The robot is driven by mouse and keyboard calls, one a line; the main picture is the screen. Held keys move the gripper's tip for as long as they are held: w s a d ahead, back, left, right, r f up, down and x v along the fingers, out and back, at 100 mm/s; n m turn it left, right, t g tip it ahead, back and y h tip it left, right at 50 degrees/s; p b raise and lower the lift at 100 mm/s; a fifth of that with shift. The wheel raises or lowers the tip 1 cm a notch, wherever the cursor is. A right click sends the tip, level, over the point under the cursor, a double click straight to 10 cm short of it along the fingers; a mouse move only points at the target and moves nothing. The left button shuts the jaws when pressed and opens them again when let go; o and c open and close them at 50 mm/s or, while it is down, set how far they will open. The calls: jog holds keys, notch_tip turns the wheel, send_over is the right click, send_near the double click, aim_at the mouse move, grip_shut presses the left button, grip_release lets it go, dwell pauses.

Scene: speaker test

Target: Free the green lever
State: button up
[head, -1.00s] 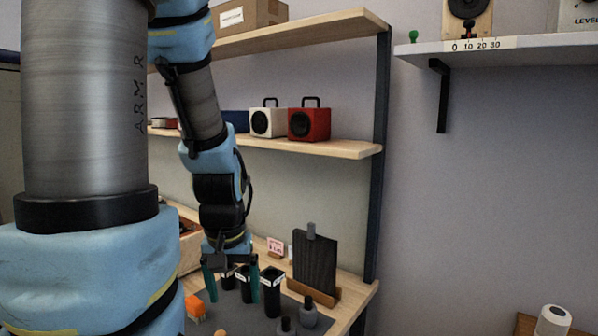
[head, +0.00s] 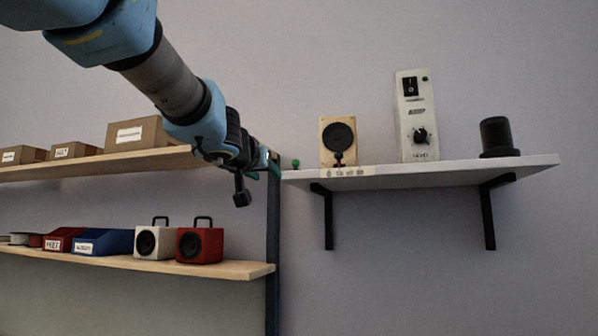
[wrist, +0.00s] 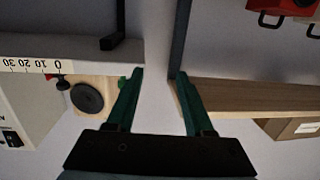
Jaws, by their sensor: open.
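My gripper (head: 272,160) is at shelf height, just left of the green piece in the head view. In the wrist view my gripper (wrist: 160,74) is open, with only bare wall between its fingertips. I cannot tell whether the finger touches the green piece.
On the white shelf stand a wooden speaker (head: 338,143) above a number scale (head: 347,172), a white switch box (head: 414,118) and a black cylinder (head: 496,137). The wooden shelves' dark post (head: 273,250) is close by my gripper. The wall above is clear.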

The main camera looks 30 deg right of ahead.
jog(key=s+d+r+m+h, duration=0.1)
jog(key=s+d+r+h, duration=0.1)
jog(key=s+d+r, duration=0.15)
jog(key=shift+g, duration=0.3)
jog(key=x, duration=0.6)
jog(key=b+x, duration=0.1)
jog(key=x, duration=0.3)
jog(key=shift+d+r, duration=0.15)
jog(key=shift+r, duration=0.2)
jog(key=shift+c, duration=0.3)
grip_shut()
